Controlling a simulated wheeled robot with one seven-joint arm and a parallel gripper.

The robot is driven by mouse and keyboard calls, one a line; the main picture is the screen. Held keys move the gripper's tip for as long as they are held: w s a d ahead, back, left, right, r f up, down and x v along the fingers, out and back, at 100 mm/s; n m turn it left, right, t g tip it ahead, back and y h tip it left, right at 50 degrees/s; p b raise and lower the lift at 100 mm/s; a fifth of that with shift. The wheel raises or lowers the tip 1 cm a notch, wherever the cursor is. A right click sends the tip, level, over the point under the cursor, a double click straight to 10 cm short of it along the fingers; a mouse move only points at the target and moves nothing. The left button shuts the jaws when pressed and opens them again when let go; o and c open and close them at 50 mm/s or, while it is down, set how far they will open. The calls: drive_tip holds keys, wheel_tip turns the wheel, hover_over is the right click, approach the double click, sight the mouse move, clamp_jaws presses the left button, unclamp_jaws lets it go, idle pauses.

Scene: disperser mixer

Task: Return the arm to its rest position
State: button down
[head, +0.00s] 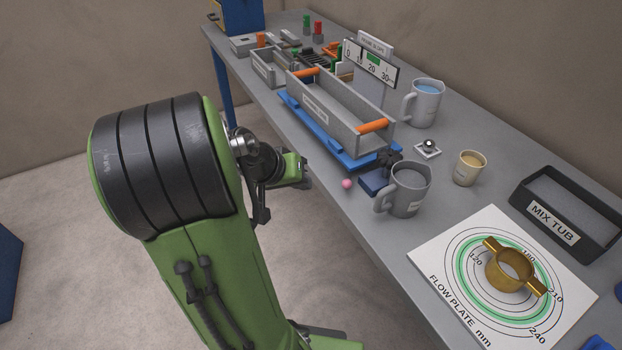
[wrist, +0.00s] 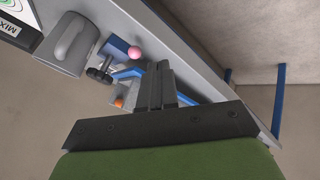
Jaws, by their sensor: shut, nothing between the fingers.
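My green arm reaches up from the bottom of the head view, with its wrist bent toward the table's front edge. My gripper (head: 303,182) is beside that edge, left of the blue-based tray scale, and partly hidden by my own arm. In the wrist view, the dark fingers of my gripper (wrist: 162,72) are together with nothing between them. The pink ball (wrist: 135,52) shows left of the fingertips, apart from them.
The grey table (head: 420,265) carries a grey tray with orange handles (head: 335,115), a grey mug (head: 409,190), a water jug (head: 423,102), a tan cup (head: 469,168), a black mix tub (head: 565,212) and a flow plate (head: 440,275) with a brass ring (head: 508,272).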

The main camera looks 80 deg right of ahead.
drive_tip(key=shift+v, duration=0.85)
drive_tip(key=shift+a, duration=0.15)
drive_tip(key=w+a+r+n+t+y+p, duration=0.1)
drive_tip(key=w+a+r+n+t+p, duration=0.25)
drive_tip(key=w+a, duration=0.35)
drive_tip(key=w+a+r+n+t+y+p, duration=0.1)
drive_tip(key=w+a+r+n+t+p, duration=0.3)
drive_tip(key=w+a, duration=0.4)
drive_tip(key=a+r+n+t+y+p, duration=0.1)
drive_tip(key=a+r+n, duration=0.1)
drive_tip(key=a, duration=0.3)
drive_tip(key=w+a+r+n+t+y, duration=0.1)
drive_tip(key=a+r+n, duration=0.2)
drive_tip(key=a, duration=0.3)
drive_tip(key=shift+a+r+p, duration=0.35)
drive_tip(key=shift+r, duration=0.45)
drive_tip(key=c, duration=1.6)
unclamp_jaws()
drive_tip(key=s+a+n, duration=0.1)
drive_tip(key=a, duration=0.1)
drive_tip(key=s+a+r+n+y+p, duration=0.1)
drive_tip(key=a+n, duration=0.1)
drive_tip(key=a, duration=0.1)
drive_tip(key=s+a+r+n+t+y, duration=0.1)
drive_tip(key=a, duration=0.1)
drive_tip(key=shift+a+r+n, duration=0.1)
drive_tip(key=shift+a+n, duration=0.15)
drive_tip(key=shift+n, duration=0.1)
drive_tip(key=o, duration=0.7)
drive_tip(key=shift+d, duration=0.1)
